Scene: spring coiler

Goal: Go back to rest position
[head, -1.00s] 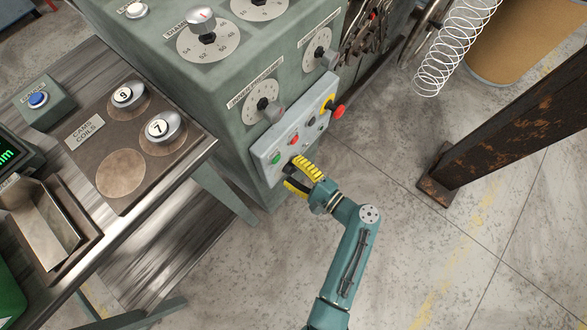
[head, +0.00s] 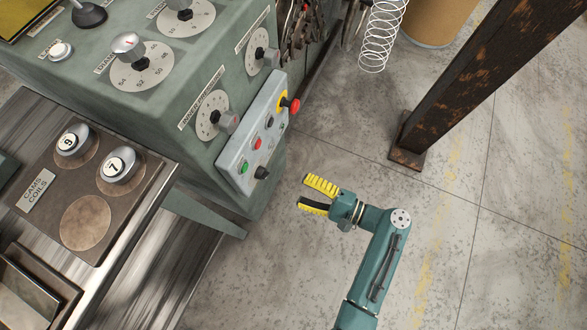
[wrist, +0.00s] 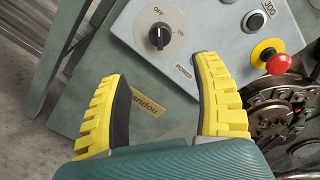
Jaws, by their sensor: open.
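My gripper (head: 310,194) has yellow ribbed fingers and is open and empty. In the head view it is over the concrete floor, to the right of and below the control box (head: 250,135) on the green machine, with a clear gap between them. In the wrist view the two fingers (wrist: 160,90) are spread apart, with the machine's green panel beyond them. A black ON/OFF knob (wrist: 159,36) shows past the fingertips, with the word POWER beside it. A red button on a yellow ring (wrist: 271,58) is to the right.
A rusty steel post (head: 450,85) stands to the right of my arm. A coiled spring (head: 380,30) hangs at the top. Bare floor (head: 500,250) lies to the right.

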